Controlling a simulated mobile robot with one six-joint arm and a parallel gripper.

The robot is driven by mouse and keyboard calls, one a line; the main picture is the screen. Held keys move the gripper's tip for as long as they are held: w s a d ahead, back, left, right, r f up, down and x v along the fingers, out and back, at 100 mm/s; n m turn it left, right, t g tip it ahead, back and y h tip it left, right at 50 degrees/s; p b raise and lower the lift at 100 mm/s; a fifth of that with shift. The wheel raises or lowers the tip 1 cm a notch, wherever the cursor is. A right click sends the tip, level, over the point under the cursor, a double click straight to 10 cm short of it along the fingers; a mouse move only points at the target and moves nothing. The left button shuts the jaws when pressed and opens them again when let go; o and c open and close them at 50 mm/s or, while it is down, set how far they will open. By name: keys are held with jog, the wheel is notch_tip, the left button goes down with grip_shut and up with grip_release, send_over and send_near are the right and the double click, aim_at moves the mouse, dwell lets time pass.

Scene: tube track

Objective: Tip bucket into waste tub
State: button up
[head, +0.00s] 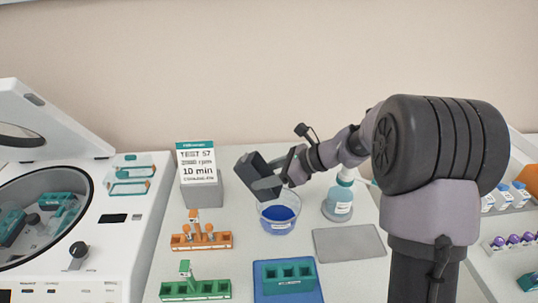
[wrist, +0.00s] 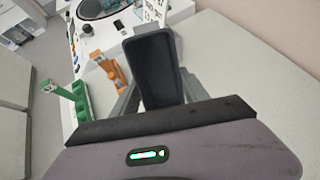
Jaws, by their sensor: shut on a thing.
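My gripper (head: 283,178) is shut on a dark grey bucket (head: 258,172). The bucket is tilted and held above and slightly left of a clear round tub (head: 278,222) with blue at its bottom. In the wrist view the bucket (wrist: 153,65) sits between the fingers (wrist: 158,95), its hollow inside facing the camera and looking empty. The tub is hidden in the wrist view. I cannot tell from these views whether anything has fallen from the bucket into the tub.
An orange rack (head: 202,241), a green rack (head: 195,290) and a teal block on a blue mat (head: 290,297) lie in front. A capped bottle (head: 339,200) stands right of the tub. A sign (head: 197,165) stands behind left. An open centrifuge (head: 75,235) is at left. A grey pad (head: 348,244) is bare.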

jog(key=h+p, duration=0.1)
jog(key=p, duration=0.2)
jog(key=a+r+g+h+p, duration=0.1)
jog(key=p, duration=0.3)
jog(key=shift+w+a+r+h, duration=0.15)
jog(key=shift+w+a+h, duration=0.05)
jog(key=shift+h, duration=0.2)
jog(key=h+p, duration=0.1)
jog(key=p, duration=0.5)
jog(key=g+h+p, duration=0.1)
jog(key=h+p, duration=0.1)
jog(key=p, duration=0.4)
jog(key=f+g+h+p, duration=0.1)
jog(key=p, duration=0.5)
jog(key=shift+w+a+h, duration=0.1)
jog(key=shift+a+h, duration=0.15)
jog(key=shift+h, duration=0.05)
jog(key=p, duration=0.2)
jog(key=h+p, duration=0.1)
jog(key=p, duration=0.1)
jog(key=shift+a+f, duration=0.15)
jog(key=shift+f, duration=0.1)
jog(key=shift+w+a+f+g+h+b, duration=0.1)
jog(key=shift+f+g+h+b, duration=0.2)
jog(key=shift+f+g+h, duration=0.15)
jog(key=shift+f+h, duration=0.15)
jog(key=shift+h, duration=0.3)
